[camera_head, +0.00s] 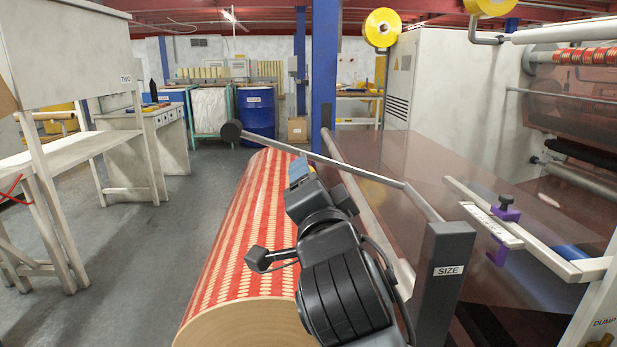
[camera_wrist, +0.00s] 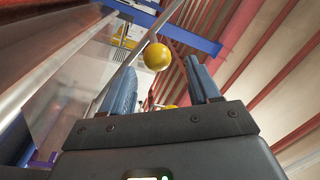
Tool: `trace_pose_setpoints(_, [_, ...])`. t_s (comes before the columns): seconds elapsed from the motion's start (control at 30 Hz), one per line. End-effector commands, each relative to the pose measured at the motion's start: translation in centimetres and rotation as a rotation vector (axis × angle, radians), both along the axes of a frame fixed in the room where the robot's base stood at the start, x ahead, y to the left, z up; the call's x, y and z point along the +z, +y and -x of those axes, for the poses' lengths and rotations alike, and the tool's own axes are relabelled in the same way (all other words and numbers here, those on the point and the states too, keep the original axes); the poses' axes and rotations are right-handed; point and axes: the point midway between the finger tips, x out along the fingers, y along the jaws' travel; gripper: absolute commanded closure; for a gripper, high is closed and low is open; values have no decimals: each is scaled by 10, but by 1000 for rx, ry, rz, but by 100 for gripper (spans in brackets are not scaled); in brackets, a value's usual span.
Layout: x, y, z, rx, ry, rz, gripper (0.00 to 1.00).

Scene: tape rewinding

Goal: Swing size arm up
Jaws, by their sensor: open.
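The size arm (camera_head: 330,163) is a thin grey bar with a dark round knob (camera_head: 231,131) at its far left end. It reaches across from a dark post (camera_head: 440,285) labelled SIZE, above the red-and-cream patterned roll (camera_head: 235,235). My gripper (camera_head: 299,167) is near the bar's middle in the head view, its blue fingers pointing up and away. In the wrist view the fingers (camera_wrist: 163,65) are apart, with no object clearly held between them. A round yellow thing (camera_wrist: 157,57) shows beyond them. Contact with the bar cannot be told.
A translucent brown film (camera_head: 430,165) stretches to the right of the roll. A cream bar with a purple clamp (camera_head: 505,212) lies at the right. Workbenches (camera_head: 150,130) stand at the left, and a blue drum (camera_head: 257,113) stands behind. The floor left of the roll is clear.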

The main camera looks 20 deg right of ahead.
Motion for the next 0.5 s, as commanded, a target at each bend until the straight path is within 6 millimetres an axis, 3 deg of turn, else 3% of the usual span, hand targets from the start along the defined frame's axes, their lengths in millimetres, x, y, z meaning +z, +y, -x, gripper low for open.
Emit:
trace_pose_setpoints(0.2, [-3,6,25,1,0,0,39])
trace_pose_setpoints(0.5, [-2,7,29,0,-2,-1,39])
